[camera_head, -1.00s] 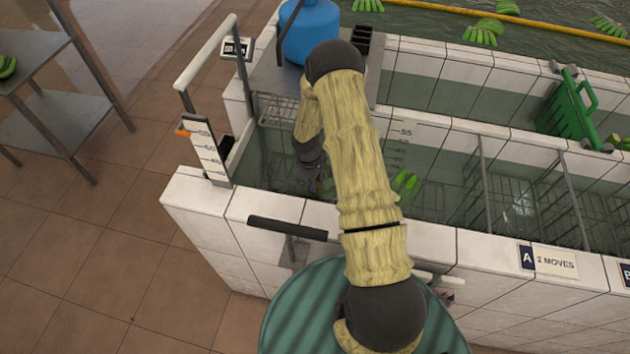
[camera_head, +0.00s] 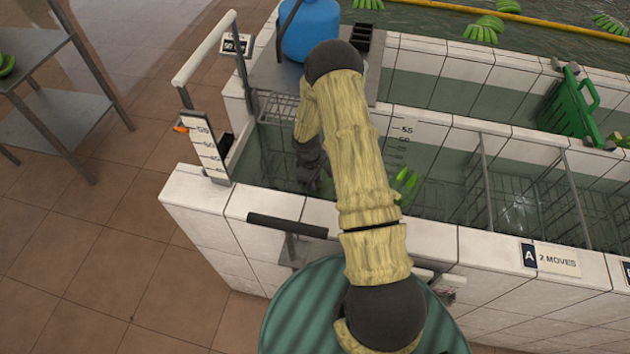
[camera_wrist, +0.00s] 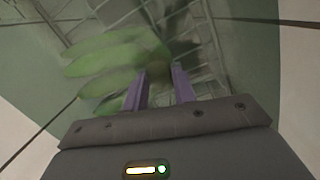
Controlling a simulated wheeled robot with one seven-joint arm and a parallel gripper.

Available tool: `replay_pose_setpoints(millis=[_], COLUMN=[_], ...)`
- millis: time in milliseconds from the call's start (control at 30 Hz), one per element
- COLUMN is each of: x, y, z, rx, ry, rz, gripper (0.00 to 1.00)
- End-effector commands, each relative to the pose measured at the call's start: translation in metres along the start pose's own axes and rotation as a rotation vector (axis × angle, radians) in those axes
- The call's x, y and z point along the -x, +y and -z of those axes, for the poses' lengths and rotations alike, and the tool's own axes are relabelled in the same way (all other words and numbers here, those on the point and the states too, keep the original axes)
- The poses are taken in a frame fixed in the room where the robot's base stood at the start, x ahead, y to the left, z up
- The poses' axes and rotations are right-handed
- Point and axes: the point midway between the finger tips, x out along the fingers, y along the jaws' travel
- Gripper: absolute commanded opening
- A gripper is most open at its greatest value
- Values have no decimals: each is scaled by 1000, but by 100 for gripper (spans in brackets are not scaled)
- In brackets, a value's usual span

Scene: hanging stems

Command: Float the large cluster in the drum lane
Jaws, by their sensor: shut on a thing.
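My gripper (camera_wrist: 158,90) is shut on a green banana cluster (camera_wrist: 100,68) in the wrist view. Its jaws close at the cluster's brownish stem end, and the fingers spread to the left. In the head view part of the cluster (camera_head: 406,181) shows to the right of my arm, low inside the tiled trough (camera_head: 440,170). My forearm hides the rest of the cluster there. My gripper reaches down into the near-left part of the trough. The wrist picture is blurred, so I cannot tell whether the cluster touches the water.
Wire dividers (camera_head: 483,180) split the trough to the right. A sign "A" (camera_head: 550,259) is on the front wall. Several clusters (camera_head: 483,28) float in the far pool.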

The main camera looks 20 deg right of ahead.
Motion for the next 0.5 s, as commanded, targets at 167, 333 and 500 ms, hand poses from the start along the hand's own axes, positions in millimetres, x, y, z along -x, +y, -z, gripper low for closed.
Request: replay_pose_setpoints(millis=[167, 333, 500], x=[0, 0, -1], y=[0, 0, -1], z=[0, 0, -1], rx=[0, 0, 0], ry=[0, 0, -2], rz=[0, 0, 3], gripper=[32, 52, 52])
